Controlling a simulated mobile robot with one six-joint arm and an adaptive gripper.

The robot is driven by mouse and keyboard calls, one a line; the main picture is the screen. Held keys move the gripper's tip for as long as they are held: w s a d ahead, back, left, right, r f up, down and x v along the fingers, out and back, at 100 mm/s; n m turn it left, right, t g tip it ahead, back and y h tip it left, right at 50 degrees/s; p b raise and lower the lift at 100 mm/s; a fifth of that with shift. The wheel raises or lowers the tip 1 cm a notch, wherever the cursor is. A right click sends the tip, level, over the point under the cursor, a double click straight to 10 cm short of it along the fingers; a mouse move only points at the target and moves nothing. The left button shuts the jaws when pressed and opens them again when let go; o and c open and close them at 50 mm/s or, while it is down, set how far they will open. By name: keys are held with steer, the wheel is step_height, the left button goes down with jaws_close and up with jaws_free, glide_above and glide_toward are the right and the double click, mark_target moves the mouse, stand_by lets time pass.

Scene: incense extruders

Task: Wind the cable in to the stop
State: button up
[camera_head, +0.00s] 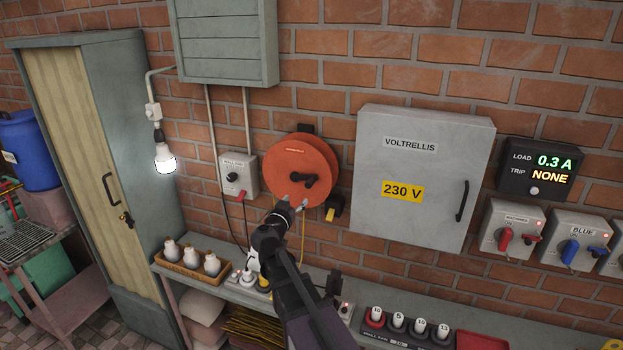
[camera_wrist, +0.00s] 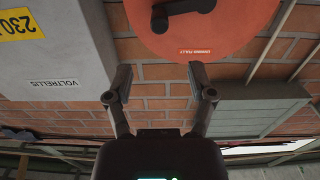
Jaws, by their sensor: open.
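The orange cable reel (camera_head: 302,160) hangs on the brick wall and also fills the upper middle of the wrist view (camera_wrist: 222,38). Its black crank (camera_head: 310,181) is on the reel's face and shows at the top of the wrist view (camera_wrist: 175,10). A thin yellow cable (camera_head: 303,236) hangs below the reel. A black and yellow piece (camera_head: 333,209) sits just right of the reel's lower edge; I cannot tell if it is the cable's end. My gripper (camera_head: 291,204) is open and empty, in front of the reel's lower edge. The wrist view shows its fingers (camera_wrist: 160,76) spread, apart from the crank.
A grey VOLTRELLIS cabinet (camera_head: 420,165) stands close right of the reel. A wall switch box (camera_head: 239,174) and a lit lamp (camera_head: 165,158) are left. Below runs a shelf with a bulb tray (camera_head: 187,272) and a fuse rack (camera_head: 405,334).

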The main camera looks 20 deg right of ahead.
mark_target(311, 181)
steer(key=shift+w+d, duration=0.1)
steer(key=x, duration=1.3)
steer(key=shift+w+d+f, duration=0.1)
steer(key=shift+w+d, duration=0.1)
jaws_close()
stand_by(0.3)
